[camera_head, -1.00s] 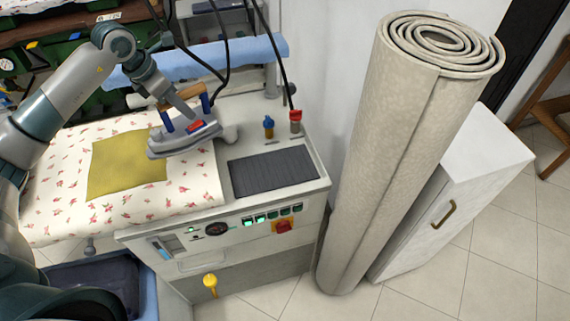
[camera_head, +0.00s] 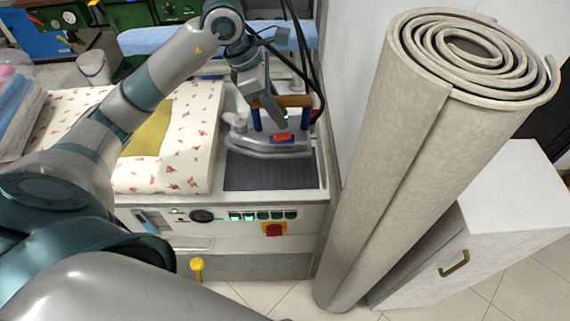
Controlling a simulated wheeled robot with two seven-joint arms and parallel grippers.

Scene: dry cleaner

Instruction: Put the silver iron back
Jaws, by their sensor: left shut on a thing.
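The silver iron (camera_head: 270,148) has blue posts, a wooden handle and a red switch. It is over the far part of the dark ribbed rest pad (camera_head: 262,176) at the right end of the ironing station; I cannot tell whether it touches the pad. My left gripper (camera_head: 278,112) is shut on the iron's handle from above. Its fingertips are partly hidden by the handle. My right gripper is not in view.
A flowered ironing board (camera_head: 190,150) with an olive cloth (camera_head: 150,133) lies left of the pad. A tall rolled carpet (camera_head: 400,170) and a white cabinet (camera_head: 450,265) stand close on the right. Black hoses hang behind the iron.

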